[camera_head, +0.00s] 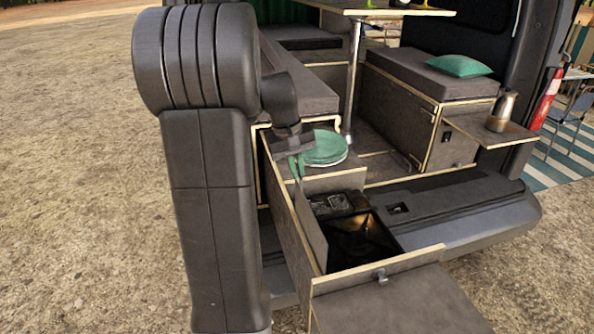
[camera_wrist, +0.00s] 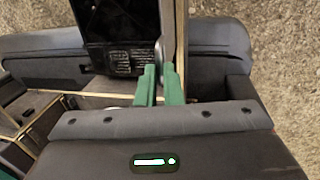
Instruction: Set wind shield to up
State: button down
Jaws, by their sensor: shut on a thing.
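The wind shield (camera_head: 311,228) is a thin grey panel along the left side of the pulled-out stove drawer. It stands roughly upright beside the dark stove (camera_head: 358,238). My gripper (camera_head: 296,168) has green fingers and is at the panel's far upper end. In the wrist view my gripper (camera_wrist: 160,72) is shut on the panel's edge, with the wind shield (camera_wrist: 167,22) running away between the fingertips. The exact contact is partly hidden by the fingers.
The drawer's front board (camera_head: 378,270) has a latch, with a flat board (camera_head: 400,305) before it. Green plates (camera_head: 325,148) lie just behind my gripper. Open gravel lies to the left.

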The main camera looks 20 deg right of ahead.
jog(key=shift+w+r, duration=0.15)
jog(key=shift+r, duration=0.1)
jog(key=c, duration=1.9)
grip_release()
jog(key=o, duration=0.3)
jog(key=shift+o, duration=0.2)
notch_tip(320, 180, up, 14)
jog(key=a+b, duration=0.1)
jog(key=a, duration=0.1)
jog(key=shift+a+f, duration=0.25)
jog(key=shift+a, duration=0.1)
jog(key=shift+f, duration=0.15)
notch_tip(320, 180, down, 16)
jog(key=d+b, duration=0.1)
jog(key=d, duration=0.1)
jog(key=shift+d, duration=0.35)
